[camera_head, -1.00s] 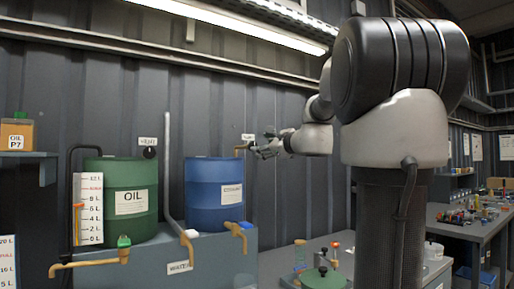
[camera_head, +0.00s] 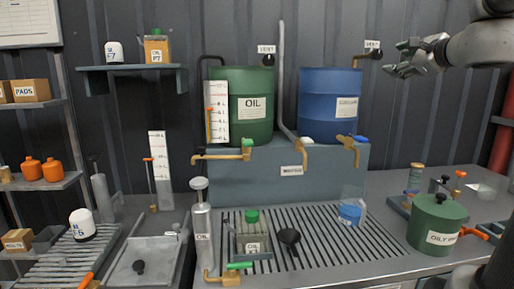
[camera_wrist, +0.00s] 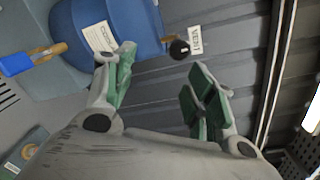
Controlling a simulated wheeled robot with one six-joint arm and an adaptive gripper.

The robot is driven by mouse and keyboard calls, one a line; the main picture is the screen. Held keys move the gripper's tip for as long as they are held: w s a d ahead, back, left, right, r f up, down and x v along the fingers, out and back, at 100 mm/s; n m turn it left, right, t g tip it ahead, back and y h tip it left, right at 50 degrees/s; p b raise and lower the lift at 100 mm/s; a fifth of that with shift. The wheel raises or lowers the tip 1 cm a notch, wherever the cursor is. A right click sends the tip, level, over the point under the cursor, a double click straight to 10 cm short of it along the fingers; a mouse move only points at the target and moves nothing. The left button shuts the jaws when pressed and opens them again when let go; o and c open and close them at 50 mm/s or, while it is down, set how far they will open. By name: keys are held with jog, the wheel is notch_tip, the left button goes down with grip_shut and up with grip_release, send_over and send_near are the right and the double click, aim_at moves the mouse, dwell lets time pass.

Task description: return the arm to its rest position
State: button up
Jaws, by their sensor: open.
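My gripper (camera_head: 402,60) is at the upper right of the head view, at the end of my arm, with the blue barrel to its left. In the wrist view, its green-padded fingers (camera_wrist: 160,85) are spread apart with nothing between them. The blue barrel (camera_head: 329,95) stands on the grey stand and also shows beyond the fingers in the wrist view (camera_wrist: 75,30). A black vent knob (camera_head: 377,54) on a brown pipe is just left of my gripper. It also shows beyond the fingers in the wrist view (camera_wrist: 179,49). Contact with the knob cannot be told.
A green oil barrel (camera_head: 243,105) stands beside the blue one on the grey stand (camera_head: 240,180). Below, the slatted bench holds a green pot (camera_head: 437,222), a clear jug with blue liquid (camera_head: 350,207) and a black funnel (camera_head: 289,237). A shelf (camera_head: 132,69) is at the upper left.

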jog(key=s+a+f+n+g+y, duration=0.1)
jog(key=s+f+n+g, duration=0.4)
jog(key=f, duration=0.7)
jog(key=s+a+f+n+g+h, duration=0.1)
jog(key=s+a+f+n+g, duration=0.3)
jog(key=s+f+n, duration=0.4)
jog(key=s+a+f+n+g+h, duration=0.1)
jog(key=s+a+f+n+g, duration=0.3)
jog(key=s+f+n, duration=0.4)
jog(key=shift+s+a+f+n, duration=0.3)
jog(key=shift+s+n, duration=1)
jog(key=shift+s, duration=2.15)
